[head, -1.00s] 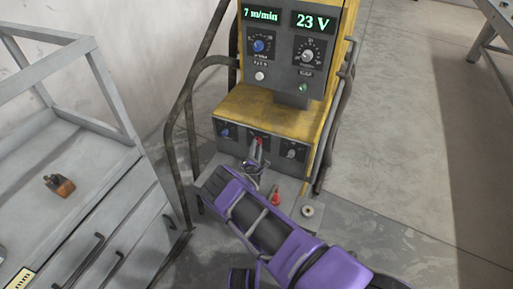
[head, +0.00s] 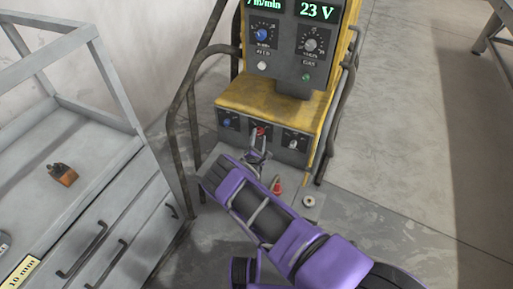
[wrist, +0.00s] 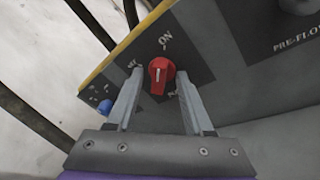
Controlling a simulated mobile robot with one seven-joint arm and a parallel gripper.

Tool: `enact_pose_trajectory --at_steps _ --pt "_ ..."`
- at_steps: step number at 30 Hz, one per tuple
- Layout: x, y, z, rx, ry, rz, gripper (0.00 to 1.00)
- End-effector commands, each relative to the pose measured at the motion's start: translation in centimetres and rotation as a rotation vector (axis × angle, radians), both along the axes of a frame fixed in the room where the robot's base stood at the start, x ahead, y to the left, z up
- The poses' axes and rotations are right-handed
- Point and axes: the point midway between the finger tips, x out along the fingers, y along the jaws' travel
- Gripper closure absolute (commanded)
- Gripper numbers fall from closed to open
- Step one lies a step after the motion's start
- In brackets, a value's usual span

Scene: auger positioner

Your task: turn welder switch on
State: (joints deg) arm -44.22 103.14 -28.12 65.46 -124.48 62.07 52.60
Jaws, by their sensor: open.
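The welder (head: 285,97) is a yellow machine with a dark front and green displays. Its red rotary switch (head: 261,131) is in the middle of the lower dark panel. My gripper (wrist: 160,76) is open, with one finger on each side of the switch. A gap shows on both sides, and I cannot tell the exact depth.
A blue knob (head: 227,122) and a grey knob (head: 294,144) flank the switch. Dark tube rails (head: 176,115) run beside the welder. A grey drawer cabinet (head: 110,190) stands left, with a small orange-brown object (head: 62,174) on top. Open floor (head: 410,150) lies right.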

Motion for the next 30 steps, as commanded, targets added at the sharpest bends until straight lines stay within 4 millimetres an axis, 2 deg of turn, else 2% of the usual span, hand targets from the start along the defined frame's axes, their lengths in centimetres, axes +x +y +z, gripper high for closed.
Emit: enact_pose_trajectory --at_steps 5,18,24,30 --pt "-2.8 0.3 0.2 -0.003 0.004 0.001 0.48" --pt "-13.3 1.1 0.1 -0.002 0.002 0.003 0.48" --pt "-16.1 1.2 0.1 0.000 0.001 0.001 0.48" --pt "-17.0 1.2 0.1 0.000 -0.001 0.001 0.48"
